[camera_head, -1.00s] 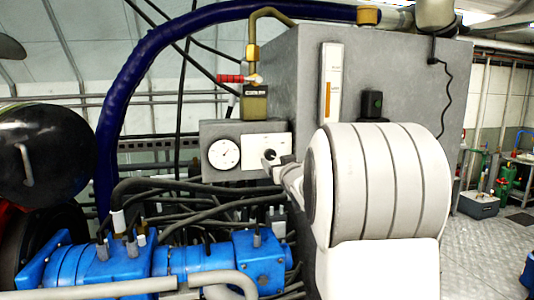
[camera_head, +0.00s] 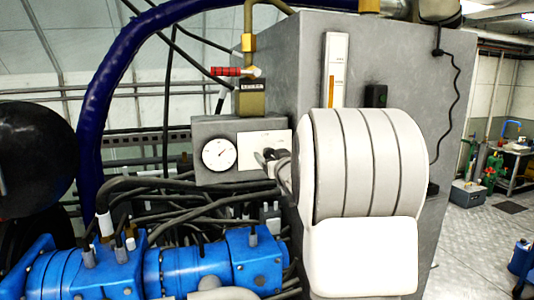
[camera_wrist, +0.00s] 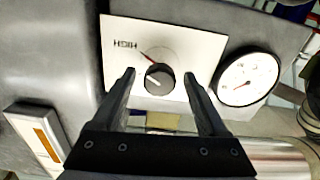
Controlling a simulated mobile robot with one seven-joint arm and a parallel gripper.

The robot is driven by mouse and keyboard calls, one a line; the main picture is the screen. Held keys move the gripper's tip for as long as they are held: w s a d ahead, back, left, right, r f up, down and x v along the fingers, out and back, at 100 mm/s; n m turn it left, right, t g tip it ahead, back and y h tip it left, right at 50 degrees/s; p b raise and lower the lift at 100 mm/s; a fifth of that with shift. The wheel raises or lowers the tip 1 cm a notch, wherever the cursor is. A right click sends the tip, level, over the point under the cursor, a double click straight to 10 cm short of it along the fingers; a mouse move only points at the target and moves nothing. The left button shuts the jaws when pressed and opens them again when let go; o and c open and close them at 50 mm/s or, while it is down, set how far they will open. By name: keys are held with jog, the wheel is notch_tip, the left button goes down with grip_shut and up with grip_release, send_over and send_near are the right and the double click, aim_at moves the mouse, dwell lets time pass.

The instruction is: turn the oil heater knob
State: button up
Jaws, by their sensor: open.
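The oil heater knob (camera_wrist: 159,77) is a small dark round knob with a white mark, on a white plate (camera_wrist: 195,35) with the word HIGH and a red pointer line. In the wrist view my gripper (camera_wrist: 158,74) is open, with one fingertip on each side of the knob and gaps between. I cannot tell whether the tips are level with the knob in depth. In the head view my gripper (camera_head: 264,160) is in front of the white plate (camera_head: 256,139) and hides the knob.
A round gauge (camera_head: 219,154) sits close beside the plate on the same grey box; it also shows in the wrist view (camera_wrist: 247,79). A valve with a red handle (camera_head: 228,72) is above. Black hoses (camera_head: 170,184) and a blue pump (camera_head: 195,265) lie below.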

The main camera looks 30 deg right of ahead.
jog(key=shift+w, duration=0.1)
dwell(0.3)
grip_shut()
